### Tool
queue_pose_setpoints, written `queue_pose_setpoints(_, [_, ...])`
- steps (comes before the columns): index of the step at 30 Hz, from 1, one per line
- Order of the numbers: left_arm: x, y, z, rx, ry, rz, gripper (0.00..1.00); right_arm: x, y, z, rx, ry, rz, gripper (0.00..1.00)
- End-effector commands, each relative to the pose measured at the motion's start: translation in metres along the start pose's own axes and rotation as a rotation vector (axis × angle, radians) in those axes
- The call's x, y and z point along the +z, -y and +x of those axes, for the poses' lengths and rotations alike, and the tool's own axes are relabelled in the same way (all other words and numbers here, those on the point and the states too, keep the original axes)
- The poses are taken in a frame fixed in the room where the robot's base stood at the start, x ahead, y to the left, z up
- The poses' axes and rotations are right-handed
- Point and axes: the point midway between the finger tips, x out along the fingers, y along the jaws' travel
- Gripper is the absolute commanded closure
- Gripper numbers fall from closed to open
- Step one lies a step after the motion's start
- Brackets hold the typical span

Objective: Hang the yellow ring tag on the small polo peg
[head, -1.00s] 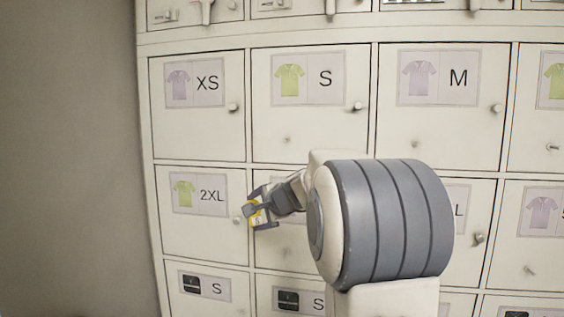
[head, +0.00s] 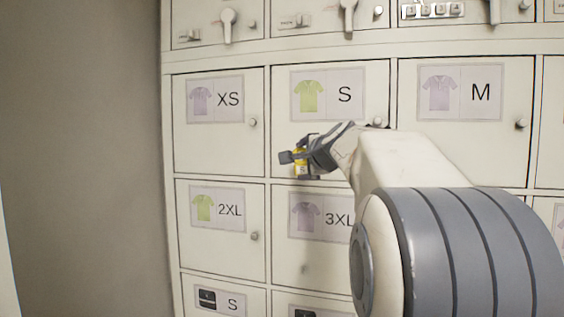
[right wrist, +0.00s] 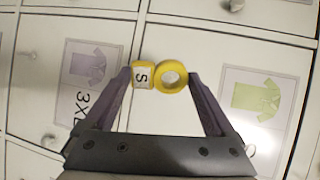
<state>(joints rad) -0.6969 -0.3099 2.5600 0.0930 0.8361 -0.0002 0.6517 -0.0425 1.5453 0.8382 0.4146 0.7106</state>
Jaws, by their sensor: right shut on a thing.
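My right gripper (head: 300,158) is shut on the yellow ring tag (head: 301,168) in front of the lower part of the S polo door (head: 360,150). In the right wrist view the tag sits between the fingertips (right wrist: 159,76); its yellow ring (right wrist: 171,77) and its white face (right wrist: 143,76) marked S both show. The door's label (head: 316,94) shows a green polo and S. My left gripper is not in view.
The XS door (head: 220,145) is at the left and the M door (head: 465,150) at the right. The 2XL door (head: 222,250) and 3XL door (head: 285,250) are below. A knob (head: 254,122) sticks out of the XS door. A bare wall (head: 80,150) lies left.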

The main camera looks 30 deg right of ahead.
Motion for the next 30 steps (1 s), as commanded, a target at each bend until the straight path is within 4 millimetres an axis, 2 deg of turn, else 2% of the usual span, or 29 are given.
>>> queue_pose_setpoints(30, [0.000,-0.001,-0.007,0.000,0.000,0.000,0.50,-0.031,0.004,0.053,0.001,-0.001,0.000,0.62])
